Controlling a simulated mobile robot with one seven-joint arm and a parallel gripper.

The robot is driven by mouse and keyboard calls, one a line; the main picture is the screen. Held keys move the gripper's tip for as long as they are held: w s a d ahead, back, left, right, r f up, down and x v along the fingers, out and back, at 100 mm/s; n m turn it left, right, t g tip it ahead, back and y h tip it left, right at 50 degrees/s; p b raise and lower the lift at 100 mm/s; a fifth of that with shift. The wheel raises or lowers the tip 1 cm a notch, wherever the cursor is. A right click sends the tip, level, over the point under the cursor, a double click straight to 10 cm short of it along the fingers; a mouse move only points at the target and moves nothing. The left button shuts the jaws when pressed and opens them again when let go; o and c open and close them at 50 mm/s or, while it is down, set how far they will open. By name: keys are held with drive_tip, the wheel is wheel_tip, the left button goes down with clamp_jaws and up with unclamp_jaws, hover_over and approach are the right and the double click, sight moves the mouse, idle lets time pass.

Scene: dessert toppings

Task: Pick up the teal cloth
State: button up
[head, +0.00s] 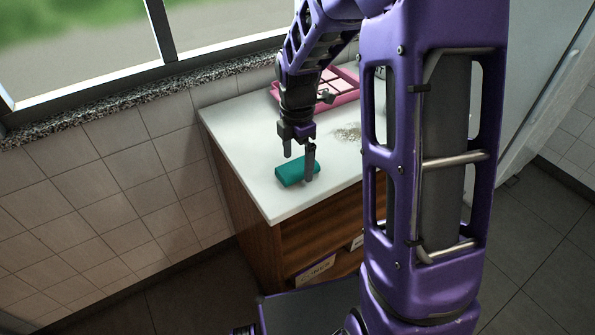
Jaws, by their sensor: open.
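The teal cloth (291,173) is a small folded or rolled bundle lying on the white countertop (248,128), near its front left part. My gripper (298,166) points down at the cloth and is open. One finger comes down in front of the cloth's right part, and the other is at its far left side, higher in the picture. I cannot tell whether either finger touches the cloth.
A pink divided tray (347,92) stands at the back of the counter. A patch of scattered crumbs (348,134) lies right of my gripper. The counter's left edge and front corner are clear. A window and tiled wall are behind.

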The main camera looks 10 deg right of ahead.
drive_tip(key=shift+f, duration=0.45)
drive_tip(key=shift+c, duration=0.2)
